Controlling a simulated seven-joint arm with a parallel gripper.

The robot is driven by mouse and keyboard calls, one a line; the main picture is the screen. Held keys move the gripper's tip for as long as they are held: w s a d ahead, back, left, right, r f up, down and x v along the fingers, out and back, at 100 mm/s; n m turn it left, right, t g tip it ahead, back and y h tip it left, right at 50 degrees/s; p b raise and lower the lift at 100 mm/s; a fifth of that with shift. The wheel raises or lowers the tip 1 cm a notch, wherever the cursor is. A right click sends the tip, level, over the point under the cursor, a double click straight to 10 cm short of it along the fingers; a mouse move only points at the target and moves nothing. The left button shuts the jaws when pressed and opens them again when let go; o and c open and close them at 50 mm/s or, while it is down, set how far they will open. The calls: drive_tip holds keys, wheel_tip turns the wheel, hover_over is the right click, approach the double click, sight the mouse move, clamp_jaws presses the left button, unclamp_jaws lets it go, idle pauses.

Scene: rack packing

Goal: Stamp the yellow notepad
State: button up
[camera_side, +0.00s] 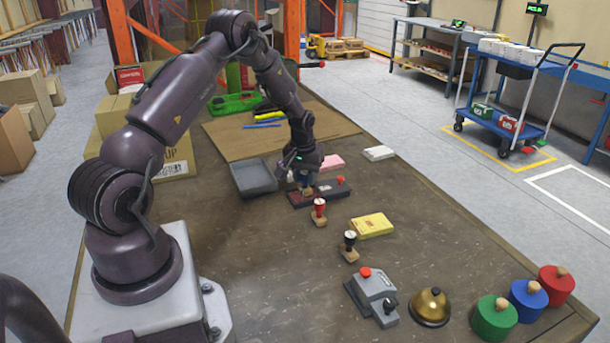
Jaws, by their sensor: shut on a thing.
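The yellow notepad (372,225) lies flat on the table, right of and nearer the camera than my gripper. My gripper (305,184) points down and is shut on a small stamp (307,191), mostly hidden by the fingers; it seems to have a blue handle and a wooden base. The held stamp is over or on a dark reddish ink pad (298,199); I cannot tell if they touch.
A dark box with a red knob (333,188) sits beside the pad. A grey tray (253,178), pink pad (331,162) and white pad (379,153) lie nearby. A grey device (373,293), brass bell (430,307) and coloured knobbed cylinders (495,318) stand at the near right.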

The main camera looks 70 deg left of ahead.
drive_tip(key=shift+f, duration=0.5)
idle(1.1)
drive_tip(key=shift+r, duration=0.1)
drive_tip(key=shift+r, duration=3.45)
drive_tip(key=w+d+m, duration=0.2)
drive_tip(key=w+d, duration=0.4)
drive_tip(key=d, duration=0.2)
drive_tip(key=m+h, duration=0.1)
drive_tip(key=m, duration=0.6)
hover_over(383, 220)
drive_tip(key=shift+t, duration=0.3)
drive_tip(key=shift+s+f, duration=0.25)
drive_tip(key=shift+f, duration=1.15)
drive_tip(key=shift+s+f, duration=0.2)
drive_tip(key=shift+f, duration=1.2)
drive_tip(key=shift+f, duration=0.5)
